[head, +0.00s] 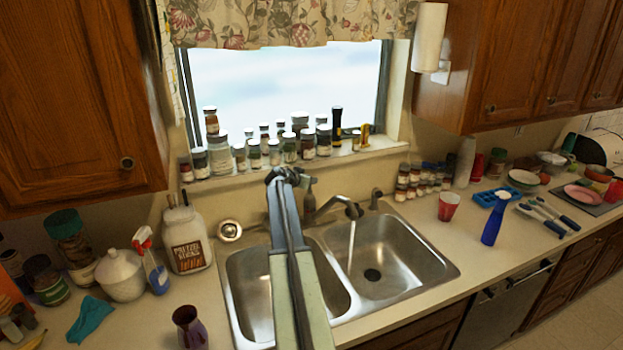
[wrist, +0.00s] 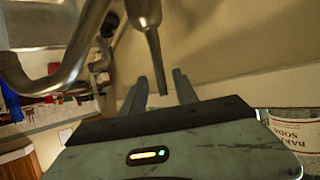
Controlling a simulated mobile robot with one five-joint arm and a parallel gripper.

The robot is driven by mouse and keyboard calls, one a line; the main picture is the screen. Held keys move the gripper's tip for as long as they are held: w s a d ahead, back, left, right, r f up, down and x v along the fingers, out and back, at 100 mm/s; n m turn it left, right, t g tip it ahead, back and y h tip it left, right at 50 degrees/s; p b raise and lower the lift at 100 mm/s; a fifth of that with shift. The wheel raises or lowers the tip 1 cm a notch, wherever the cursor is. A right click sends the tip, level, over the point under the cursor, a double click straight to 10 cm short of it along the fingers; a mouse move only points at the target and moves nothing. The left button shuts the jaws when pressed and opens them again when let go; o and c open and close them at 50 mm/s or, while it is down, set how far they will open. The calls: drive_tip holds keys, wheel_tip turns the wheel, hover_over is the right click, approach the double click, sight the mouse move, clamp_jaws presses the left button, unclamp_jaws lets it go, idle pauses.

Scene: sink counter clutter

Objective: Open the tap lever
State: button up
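The tap (head: 340,207) stands behind the double sink, and its spout reaches over the right basin. A thin pale line drops from the spout tip; I cannot tell whether it is water. The tap lever (head: 309,186) rises beside my gripper (head: 285,176) in the head view, partly hidden by it. In the wrist view the lever (wrist: 152,45) is a tapered metal rod pointing towards my gripper (wrist: 159,80). Its thin end lies between the two parted fingers, with no clear contact. The curved spout (wrist: 60,80) fills the upper left there.
Jars (head: 289,148) line the window sill behind my gripper. A pretzel jar (head: 187,240) and a spray bottle (head: 152,262) stand left of the sink. A red cup (head: 448,206) and a blue bottle (head: 494,220) stand right. A baking soda container (wrist: 298,130) is close at right in the wrist view.

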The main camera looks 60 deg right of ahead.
drive_tip(key=w+p+v, duration=0.1)
drive_tip(key=p+v, duration=0.1)
drive_tip(key=v, duration=0.4)
drive_tip(key=shift+s+a+r+p, duration=0.15)
drive_tip(key=shift+s+a+p, duration=0.2)
drive_tip(key=shift+s, duration=0.2)
